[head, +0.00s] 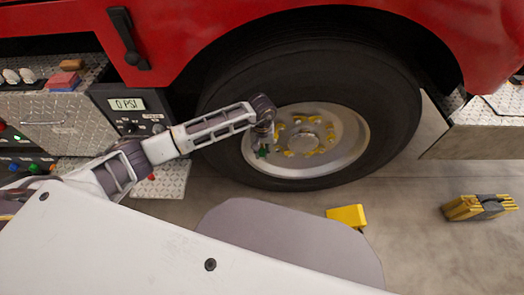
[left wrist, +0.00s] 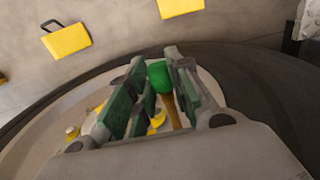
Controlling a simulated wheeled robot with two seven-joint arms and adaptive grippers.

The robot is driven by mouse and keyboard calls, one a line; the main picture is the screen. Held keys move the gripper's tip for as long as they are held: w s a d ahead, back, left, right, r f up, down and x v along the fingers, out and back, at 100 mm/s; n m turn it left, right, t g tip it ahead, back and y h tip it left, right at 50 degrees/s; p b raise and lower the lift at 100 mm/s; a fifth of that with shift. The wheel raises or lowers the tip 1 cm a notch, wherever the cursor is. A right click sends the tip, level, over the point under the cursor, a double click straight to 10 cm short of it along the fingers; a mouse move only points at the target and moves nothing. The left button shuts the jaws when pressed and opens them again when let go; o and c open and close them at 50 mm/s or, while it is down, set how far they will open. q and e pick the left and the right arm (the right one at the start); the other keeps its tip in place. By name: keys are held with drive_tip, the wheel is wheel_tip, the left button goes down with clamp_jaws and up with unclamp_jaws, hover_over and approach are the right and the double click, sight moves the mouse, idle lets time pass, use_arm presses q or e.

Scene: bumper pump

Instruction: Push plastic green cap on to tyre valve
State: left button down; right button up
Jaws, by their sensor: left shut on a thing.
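My left gripper (head: 262,150) is at the left inner side of the wheel rim (head: 345,160), in front of the wheel. In the left wrist view its fingers are shut on a rounded green cap (left wrist: 160,76), which shows between the fingertips. A thin brownish stem (left wrist: 173,112) shows between the fingers close to the cap, possibly the tyre valve. I cannot tell whether cap and stem touch. In the head view the cap cannot be told apart from the green finger pads. My right gripper is not in view.
The black tyre (head: 395,110) surrounds the rim, under the red vehicle body (head: 220,25). A panel with a "0 PSI" display (head: 127,104) is at the left. A yellow block (head: 347,215) and a yellow-and-grey object (head: 478,207) lie on the floor, with clear floor between them.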

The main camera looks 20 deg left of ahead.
use_arm(q)
drive_tip(key=shift+w, duration=0.25)
idle(0.4)
drive_tip(key=c, duration=1.2)
unclamp_jaws()
drive_tip(key=shift+c, duration=0.2)
drive_tip(key=shift+r, duration=0.1)
wheel_tip(320, 180, up, 12)
drive_tip(key=shift+r, duration=0.1)
wheel_tip(320, 180, up, 9)
drive_tip(key=p, duration=0.8)
drive_tip(key=shift+p, duration=0.4)
drive_tip(key=shift+r+p, duration=0.35)
drive_tip(key=shift+p, duration=0.1)
